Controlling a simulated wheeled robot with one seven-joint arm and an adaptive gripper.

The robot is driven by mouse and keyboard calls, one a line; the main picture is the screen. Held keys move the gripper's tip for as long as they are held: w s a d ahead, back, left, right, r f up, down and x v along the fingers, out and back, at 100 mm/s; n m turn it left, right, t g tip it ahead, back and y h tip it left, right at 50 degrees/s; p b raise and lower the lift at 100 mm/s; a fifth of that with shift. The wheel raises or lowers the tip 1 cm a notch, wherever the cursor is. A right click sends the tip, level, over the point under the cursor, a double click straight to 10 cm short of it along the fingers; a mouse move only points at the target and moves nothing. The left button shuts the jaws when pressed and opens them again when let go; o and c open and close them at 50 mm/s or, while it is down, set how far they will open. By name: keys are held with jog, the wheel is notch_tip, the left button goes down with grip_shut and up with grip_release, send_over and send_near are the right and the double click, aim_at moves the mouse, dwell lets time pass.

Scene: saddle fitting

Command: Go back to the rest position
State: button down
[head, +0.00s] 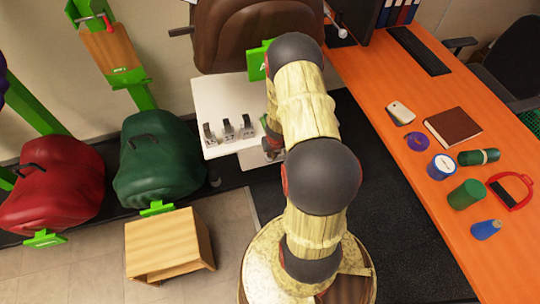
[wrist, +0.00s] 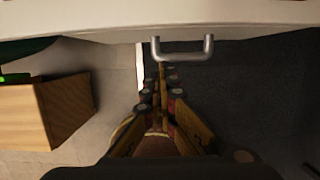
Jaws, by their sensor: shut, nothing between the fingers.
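My gripper (wrist: 161,72) is in the lower middle of the wrist view, with its two fingers brought together and nothing seen between them. It points toward the floor strip below a white edge. A grey metal handle (wrist: 182,54) sticks out from the white unit (wrist: 60,22) just beyond the fingertips; I see a gap between them. In the head view my arm hides most of the gripper, which is beside the front right of the white unit (head: 218,98).
Several metal clips (head: 228,130) stand on the white unit. A wooden box (head: 165,245) stands at lower left. An orange desk (head: 395,150) with small objects is at right. Dark floor lies between.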

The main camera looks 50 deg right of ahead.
jog(key=p+v, duration=0.3)
jog(key=v, duration=0.5)
jog(key=shift+s+a+f, duration=0.1)
jog(key=shift+f, duration=0.05)
jog(key=s+a+n+y, duration=0.2)
jog(key=a+n+y, duration=0.1)
jog(key=a+n, duration=0.5)
jog(key=s+a+r+n+t, duration=0.1)
jog(key=s+a+r+n, duration=0.2)
jog(key=a+r+n, duration=0.4)
jog(key=s+a+r+n+t+h, duration=0.1)
jog(key=s+a+r+n, duration=0.1)
jog(key=a+r+n, duration=0.6)
jog(key=s+a+r+n+t, duration=0.1)
jog(key=s+a+r+n, duration=0.2)
jog(key=r+n, duration=1.6)
jog(key=a+r, duration=0.4)
jog(key=r, duration=0.7)
jog(key=shift+s+a+r+h, duration=0.3)
jog(key=shift+a, duration=0.1)
